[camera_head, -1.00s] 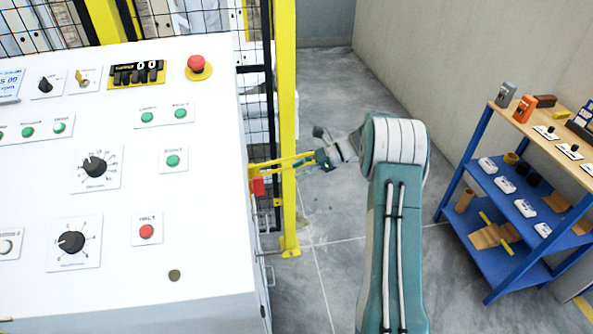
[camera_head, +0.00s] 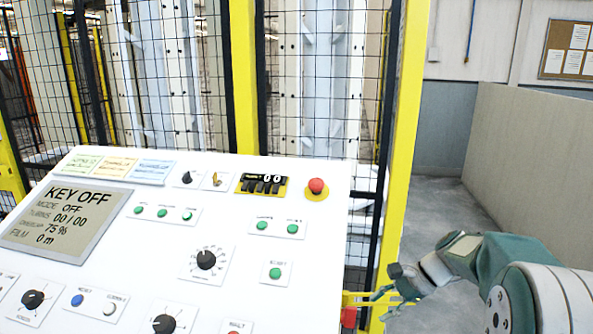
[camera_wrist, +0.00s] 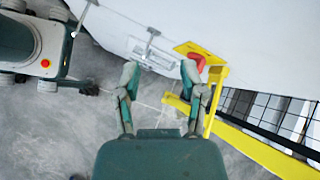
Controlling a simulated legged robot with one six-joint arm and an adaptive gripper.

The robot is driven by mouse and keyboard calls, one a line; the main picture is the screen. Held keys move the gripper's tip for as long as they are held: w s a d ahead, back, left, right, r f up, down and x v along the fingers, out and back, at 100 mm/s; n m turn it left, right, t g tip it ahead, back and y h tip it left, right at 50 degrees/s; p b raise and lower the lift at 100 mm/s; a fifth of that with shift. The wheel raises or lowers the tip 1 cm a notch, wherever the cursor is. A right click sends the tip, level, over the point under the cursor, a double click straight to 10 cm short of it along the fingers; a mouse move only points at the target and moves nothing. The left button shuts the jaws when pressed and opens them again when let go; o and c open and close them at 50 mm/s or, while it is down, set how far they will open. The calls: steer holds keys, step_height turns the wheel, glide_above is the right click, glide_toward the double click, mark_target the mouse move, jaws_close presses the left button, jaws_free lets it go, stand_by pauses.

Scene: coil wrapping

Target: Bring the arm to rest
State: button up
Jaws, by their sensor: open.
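My gripper (camera_head: 388,295) is at the lower right of the head view, beside the right edge of the white control panel (camera_head: 225,285). In the wrist view my gripper (camera_wrist: 160,75) has its two fingers spread with nothing held between them. My arm (camera_head: 505,265) reaches in from the lower right corner. A red part (camera_wrist: 196,62) on a yellow bracket (camera_wrist: 218,73) lies just beyond the right finger in the wrist view. In the head view the red part (camera_head: 348,317) is left of and below the gripper. Whether a finger touches it cannot be told.
The panel bears dials, green buttons, a red mushroom button (camera_head: 316,187) and a screen (camera_head: 68,222) reading KEY OFF. A yellow post (camera_head: 405,130) and black mesh fence (camera_head: 290,90) stand behind. Grey floor (camera_head: 440,215) is open at the right, before a low wall (camera_head: 535,170).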

steer(key=s+a+r+n+t+h, duration=0.1)
steer(key=s+r+n+t+h, duration=0.1)
steer(key=s+n, duration=0.5)
steer(key=s+a+r+n+t+h, duration=0.2)
steer(key=s+r+n+h, duration=0.2)
steer(key=s, duration=1.4)
steer(key=shift+a+r+n+t+h, duration=0.15)
steer(key=shift+r+n+t+h, duration=0.2)
steer(key=shift+n+h, duration=1)
